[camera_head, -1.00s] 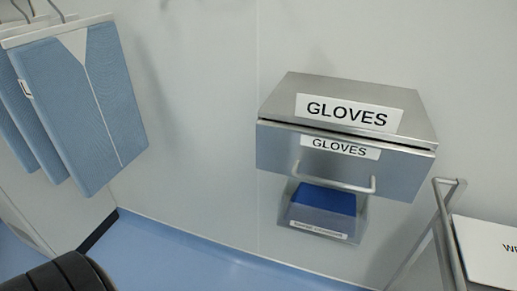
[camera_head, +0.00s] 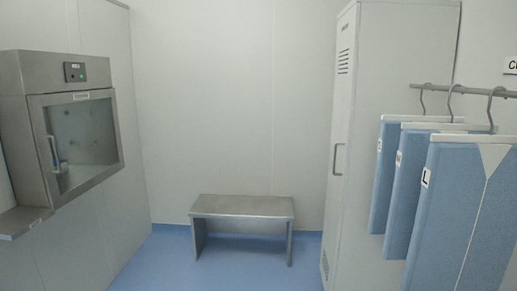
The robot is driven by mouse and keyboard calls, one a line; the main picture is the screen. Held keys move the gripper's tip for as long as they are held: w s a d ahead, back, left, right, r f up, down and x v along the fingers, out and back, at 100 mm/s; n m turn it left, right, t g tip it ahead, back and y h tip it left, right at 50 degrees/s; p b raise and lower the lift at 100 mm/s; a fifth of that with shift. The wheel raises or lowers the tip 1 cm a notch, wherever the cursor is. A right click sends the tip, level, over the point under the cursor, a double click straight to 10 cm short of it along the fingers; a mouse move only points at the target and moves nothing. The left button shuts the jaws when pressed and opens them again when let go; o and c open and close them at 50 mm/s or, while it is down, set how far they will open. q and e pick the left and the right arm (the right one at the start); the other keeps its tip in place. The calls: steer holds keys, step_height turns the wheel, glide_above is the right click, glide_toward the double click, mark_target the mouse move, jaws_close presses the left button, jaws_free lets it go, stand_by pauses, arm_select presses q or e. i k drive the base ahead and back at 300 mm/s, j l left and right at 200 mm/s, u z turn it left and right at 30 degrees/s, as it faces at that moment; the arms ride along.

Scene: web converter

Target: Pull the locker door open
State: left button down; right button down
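A tall white locker (camera_head: 397,85) stands right of the middle in the head view. Its narrow front with the door (camera_head: 342,210) faces left and looks shut. The door has vent slots near the top and near the bottom. A grey vertical bar handle (camera_head: 338,158) sits about halfway up the door. The hanging blue garments hide part of the locker's near side. Neither of my grippers shows in the view.
A steel bench (camera_head: 243,210) stands against the back wall, left of the locker. A steel wall cabinet with a window (camera_head: 83,136) is at left. Blue garments (camera_head: 460,215) hang from a rail (camera_head: 463,90) at right. The blue floor (camera_head: 168,264) before the bench is clear.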

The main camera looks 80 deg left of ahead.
mark_target(348, 29)
steer(key=u, duration=2)
